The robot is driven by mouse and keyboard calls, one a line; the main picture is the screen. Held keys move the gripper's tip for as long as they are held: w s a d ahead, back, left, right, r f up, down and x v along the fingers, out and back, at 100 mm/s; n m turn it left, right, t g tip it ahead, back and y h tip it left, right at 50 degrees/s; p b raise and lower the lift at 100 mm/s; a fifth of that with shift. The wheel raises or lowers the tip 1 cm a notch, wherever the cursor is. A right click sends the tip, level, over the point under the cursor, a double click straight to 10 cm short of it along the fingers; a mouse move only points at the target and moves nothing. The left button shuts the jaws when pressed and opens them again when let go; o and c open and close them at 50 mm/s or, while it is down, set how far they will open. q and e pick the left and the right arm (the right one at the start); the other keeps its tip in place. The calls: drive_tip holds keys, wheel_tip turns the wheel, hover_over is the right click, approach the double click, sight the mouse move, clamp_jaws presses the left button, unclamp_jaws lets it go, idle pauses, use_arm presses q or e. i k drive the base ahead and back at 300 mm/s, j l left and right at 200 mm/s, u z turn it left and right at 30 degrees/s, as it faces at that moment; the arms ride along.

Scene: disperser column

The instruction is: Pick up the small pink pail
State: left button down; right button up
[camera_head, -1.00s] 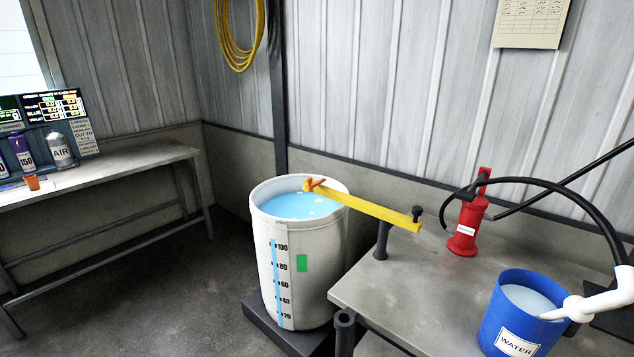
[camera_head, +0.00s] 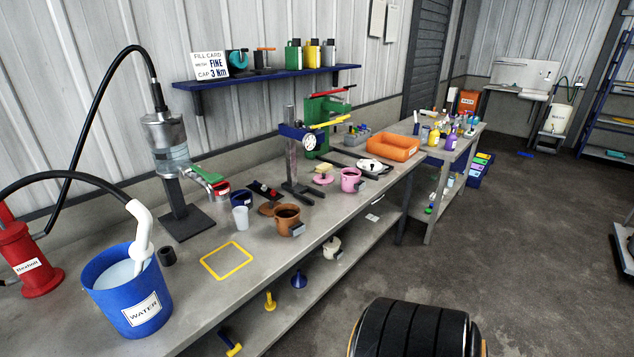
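The small pink pail (camera_head: 350,180) stands upright on the long grey workbench, toward its far end, with a small dark part on its right side. A pink lid-like piece with a yellowish block on top (camera_head: 323,174) lies just left of it. A brown pail (camera_head: 287,219) stands nearer on the same bench. Neither gripper is in view. A dark rounded part at the bottom edge appears to be mine.
The grey workbench (camera_head: 213,299) has a blue WATER bucket (camera_head: 127,296), a dispenser column (camera_head: 167,148), a press stand (camera_head: 291,150) and an orange tray (camera_head: 392,146). A yellow square outline (camera_head: 227,261) marks clear bench. Open floor (camera_head: 520,240) lies right.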

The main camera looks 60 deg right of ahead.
sight(350, 180)
drive_tip(key=z, duration=2.25)
drive_tip(key=i+l+z, duration=0.15)
drive_tip(key=i, duration=0.25)
